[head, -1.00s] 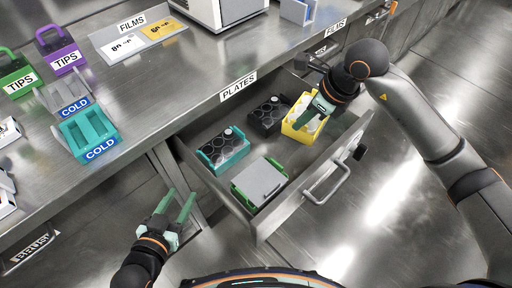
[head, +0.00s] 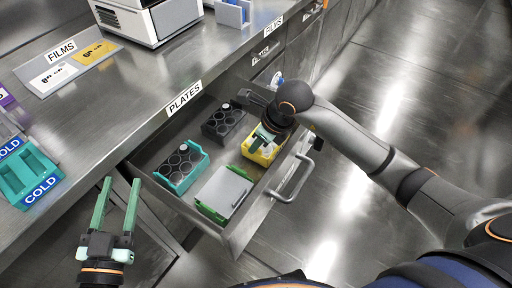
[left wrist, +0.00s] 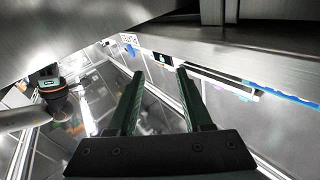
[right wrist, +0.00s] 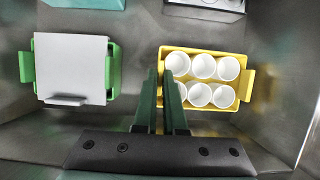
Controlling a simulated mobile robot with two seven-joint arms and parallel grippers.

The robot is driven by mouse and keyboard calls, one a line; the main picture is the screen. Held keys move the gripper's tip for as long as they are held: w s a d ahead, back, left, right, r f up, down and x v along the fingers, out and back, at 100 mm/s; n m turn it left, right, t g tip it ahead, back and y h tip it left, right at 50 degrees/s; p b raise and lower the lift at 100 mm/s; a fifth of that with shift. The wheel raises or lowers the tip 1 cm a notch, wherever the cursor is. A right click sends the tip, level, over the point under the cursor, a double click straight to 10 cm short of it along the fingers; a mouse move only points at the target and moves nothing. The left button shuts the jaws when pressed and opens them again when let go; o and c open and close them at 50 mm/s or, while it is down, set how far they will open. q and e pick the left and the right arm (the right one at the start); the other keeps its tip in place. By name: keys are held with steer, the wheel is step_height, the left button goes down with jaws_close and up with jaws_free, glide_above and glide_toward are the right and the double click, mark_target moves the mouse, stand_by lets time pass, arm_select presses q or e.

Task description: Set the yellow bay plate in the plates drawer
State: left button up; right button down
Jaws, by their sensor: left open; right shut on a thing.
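The yellow bay plate (head: 265,155), with white cups in it, is inside the open plates drawer (head: 238,241), at its right end. It also shows in the right wrist view (right wrist: 212,113), looking level. My right gripper (head: 268,138) reaches down from above and is shut on the yellow bay plate at one side of it; its fingers (right wrist: 168,80) cover part of the plate and cups. I cannot tell whether the plate touches the drawer floor. My left gripper (head: 118,205) is open and empty, left of the drawer and apart from it.
The drawer also holds a teal plate (head: 182,165), a black plate (head: 222,122) and a green plate with a grey lid (head: 225,190). The counter (head: 110,115) overhangs the drawer's back. A teal COLD rack (head: 28,176) stands on the counter at left.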

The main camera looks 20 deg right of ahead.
arm_select(q)
steer(key=shift+r+t+h, duration=0.3)
steer(key=shift+r, duration=0.55)
arm_select(e)
steer(key=shift+f, duration=0.55)
arm_select(q)
steer(key=shift+r, duration=0.2)
steer(key=shift+s, duration=0.1)
arm_select(e)
steer(key=c, duration=1)
jaws_free()
steer(key=shift+r, duration=0.2)
steer(key=p+v, duration=0.1)
steer(key=v, duration=0.4)
steer(key=shift+s+d+r, duration=0.1)
steer(key=shift+d+r, duration=0.05)
steer(key=shift+r, duration=0.2)
arm_select(q)
steer(key=s+f+n+g+y+p, duration=0.1)
steer(key=f+g, duration=0.5)
steer(key=f, duration=0.9)
steer(key=shift+s+a+f+n+y+p, duration=0.25)
steer(key=shift+s+n+y, duration=0.25)
steer(key=shift+s+y, duration=0.45)
arm_select(e)
steer(key=v, duration=0.6)
steer(key=shift+f, duration=0.1)
arm_select(q)
steer(key=shift+s, duration=0.1)
